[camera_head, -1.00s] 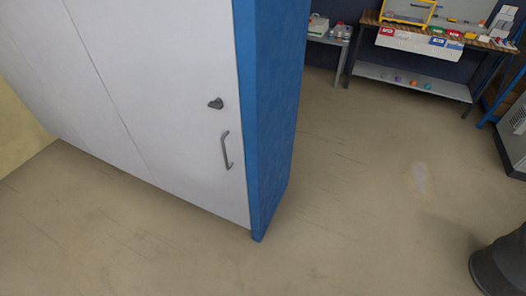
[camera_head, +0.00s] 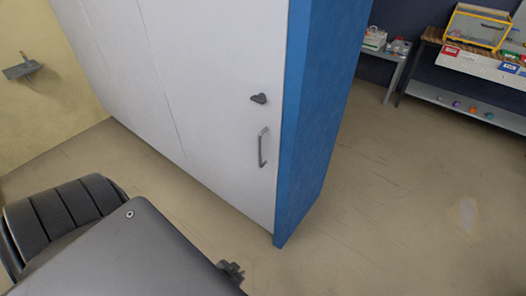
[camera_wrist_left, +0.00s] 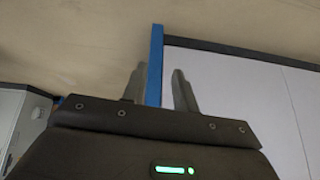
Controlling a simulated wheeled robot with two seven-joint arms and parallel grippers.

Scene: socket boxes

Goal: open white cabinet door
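The white cabinet (camera_head: 215,90) has a blue side panel (camera_head: 325,100). Its white door is closed and bears a dark lock knob (camera_head: 258,98) with a grey vertical handle (camera_head: 263,147) below it. My left arm fills the lower left of the head view, and a small dark end part of it (camera_head: 231,271) shows below the door. In the left wrist view, my left gripper (camera_wrist_left: 159,69) is open, its two fingers apart. The blue cabinet edge (camera_wrist_left: 155,55) shows between and beyond them, with the white door (camera_wrist_left: 250,85) to the right. No handle shows there. My right gripper is out of view.
The floor (camera_head: 400,225) right of the cabinet is clear. A workbench (camera_head: 470,105) with coloured boxes and a small side table (camera_head: 385,60) stand at the back right. A yellow wall (camera_head: 40,110) with a grey fixture (camera_head: 22,69) is at left.

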